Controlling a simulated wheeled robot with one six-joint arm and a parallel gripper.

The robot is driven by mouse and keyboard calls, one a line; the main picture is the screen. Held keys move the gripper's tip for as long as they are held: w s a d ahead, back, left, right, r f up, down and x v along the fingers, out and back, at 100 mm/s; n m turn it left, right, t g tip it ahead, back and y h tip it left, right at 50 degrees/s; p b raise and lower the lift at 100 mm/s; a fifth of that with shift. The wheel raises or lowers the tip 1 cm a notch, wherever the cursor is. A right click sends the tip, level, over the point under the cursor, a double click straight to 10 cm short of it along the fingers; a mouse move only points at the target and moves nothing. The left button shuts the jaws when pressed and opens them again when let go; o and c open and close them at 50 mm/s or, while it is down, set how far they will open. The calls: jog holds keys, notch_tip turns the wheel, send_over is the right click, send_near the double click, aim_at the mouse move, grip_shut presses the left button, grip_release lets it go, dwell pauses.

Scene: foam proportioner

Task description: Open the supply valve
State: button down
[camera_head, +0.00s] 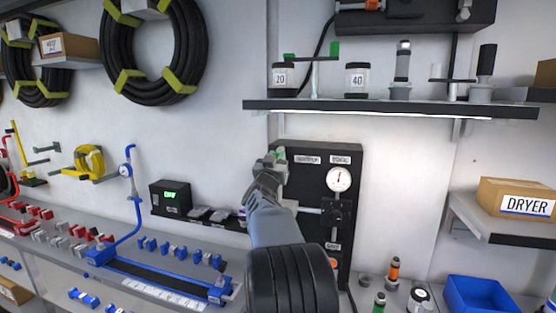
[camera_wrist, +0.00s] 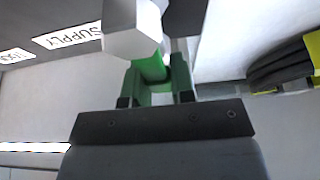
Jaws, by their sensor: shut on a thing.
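My gripper (camera_head: 268,165) is raised to the upper left corner of a dark panel (camera_head: 310,220). The wrist view shows my gripper (camera_wrist: 158,85) from close up, its two green-padded fingers shut on the green handle (camera_wrist: 152,67) of the supply valve. A pale, faceted valve part (camera_wrist: 134,32) adjoins the handle. A label reading SUPPLY (camera_wrist: 75,37) is beside it, appearing upside down. In the head view my gripper and arm hide most of the valve. The handle's exact angle is hard to tell.
A round gauge (camera_head: 339,179) is on the panel, right of my gripper. A shelf (camera_head: 390,108) with jars and fittings juts out above. A blue tray (camera_head: 480,294) and small bottles stand at the lower right. A black box (camera_head: 170,198) with a green display is to the left.

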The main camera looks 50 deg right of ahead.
jog(key=shift+f, duration=0.1)
jog(key=c, duration=1)
grip_release()
jog(key=shift+o, duration=0.2)
jog(key=b+v, duration=0.4)
jog(key=v, duration=0.9)
jog(key=shift+s+a+b, duration=0.15)
jog(key=shift+a+b, duration=0.15)
jog(key=shift+a, duration=0.1)
